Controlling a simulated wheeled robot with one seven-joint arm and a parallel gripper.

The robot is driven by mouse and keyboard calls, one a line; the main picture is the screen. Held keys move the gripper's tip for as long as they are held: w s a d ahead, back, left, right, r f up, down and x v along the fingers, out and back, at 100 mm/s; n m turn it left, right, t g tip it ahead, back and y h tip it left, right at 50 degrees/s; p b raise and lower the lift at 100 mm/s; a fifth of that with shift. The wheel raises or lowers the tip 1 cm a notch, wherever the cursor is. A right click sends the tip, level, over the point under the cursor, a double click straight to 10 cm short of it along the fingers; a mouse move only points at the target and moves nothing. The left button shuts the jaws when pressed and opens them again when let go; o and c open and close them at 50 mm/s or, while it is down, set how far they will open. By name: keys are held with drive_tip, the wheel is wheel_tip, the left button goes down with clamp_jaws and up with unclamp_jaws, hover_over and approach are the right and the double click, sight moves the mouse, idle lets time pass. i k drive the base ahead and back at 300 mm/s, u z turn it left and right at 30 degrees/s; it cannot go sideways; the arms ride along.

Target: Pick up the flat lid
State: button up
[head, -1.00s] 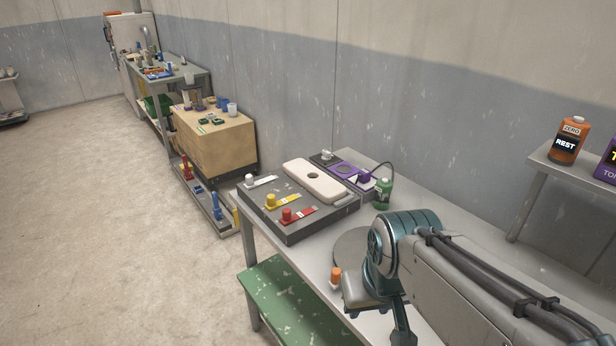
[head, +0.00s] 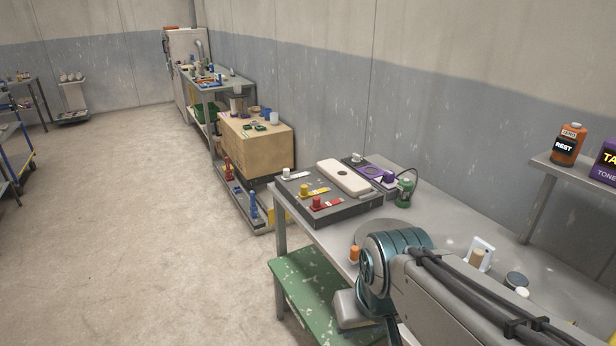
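I cannot make out for certain which thing is the flat lid. A dark round flat-topped piece (head: 516,280) sits on the grey table at the right, beyond my arm. My arm reaches in from the lower right. Its teal joint hides part of a grey round disc (head: 374,227) on the table. My gripper's fingers do not show, so I see nothing held.
The grey table (head: 432,208) also bears a green bottle (head: 404,192), an orange-capped item (head: 354,253) and a white stand (head: 481,252). A shelf at right holds an orange bottle (head: 567,145) and a purple box (head: 606,162). Open floor (head: 130,200) lies to the left.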

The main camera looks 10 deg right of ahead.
sight(353, 186)
drive_tip(key=u, duration=1.05)
drive_tip(key=i, duration=3.05)
drive_tip(key=z, duration=2.9)
drive_tip(key=i, duration=0.55)
drive_tip(key=u, duration=0.05)
